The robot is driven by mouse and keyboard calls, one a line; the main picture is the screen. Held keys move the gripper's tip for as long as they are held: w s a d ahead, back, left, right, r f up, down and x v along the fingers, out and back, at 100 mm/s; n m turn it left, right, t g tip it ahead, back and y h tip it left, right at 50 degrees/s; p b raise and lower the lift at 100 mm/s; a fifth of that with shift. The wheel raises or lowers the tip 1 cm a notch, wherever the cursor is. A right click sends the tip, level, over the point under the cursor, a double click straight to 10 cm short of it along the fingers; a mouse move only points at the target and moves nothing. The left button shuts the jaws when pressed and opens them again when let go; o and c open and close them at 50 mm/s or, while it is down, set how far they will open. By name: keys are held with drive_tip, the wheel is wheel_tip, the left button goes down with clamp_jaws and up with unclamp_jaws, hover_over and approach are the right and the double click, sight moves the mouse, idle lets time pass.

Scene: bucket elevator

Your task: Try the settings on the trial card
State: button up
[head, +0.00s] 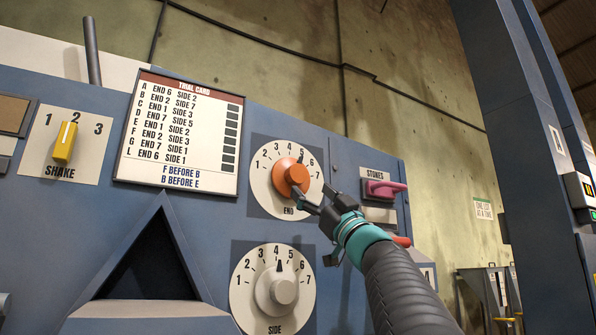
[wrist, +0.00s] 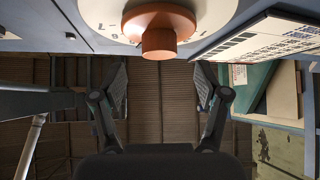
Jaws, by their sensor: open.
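The trial card (head: 180,135) lists END and SIDE settings by letter, with dark boxes beside the rows. Its foot reads "F before B" and "B before E". The END dial (head: 265,192) has an orange knob (head: 290,176); its dark pointer appears near 5. The knob also shows at the top of the wrist view (wrist: 158,30). The SIDE dial (head: 245,290) has a grey knob (head: 278,292), with its pointer at 4. My gripper (head: 318,197) is open and empty by the END knob's lower right. Contact is unclear in the head view; the wrist view shows fingers apart below the knob.
A yellow SHAKE lever (head: 65,143) is at the left, its mark close to 2. A pink STONES handle (head: 384,189) is right of the END dial. A dark triangular opening (head: 150,260) lies below the card. A blue column (head: 510,130) stands at the right.

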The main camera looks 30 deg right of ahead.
sight(300, 180)
drive_tip(key=p+x, duration=0.3)
drive_tip(key=x, duration=0.3)
drive_tip(key=shift+w+a+r, duration=0.1)
drive_tip(key=shift+w+r, duration=0.1)
drive_tip(key=shift+r, duration=0.1)
drive_tip(key=c, duration=1.2)
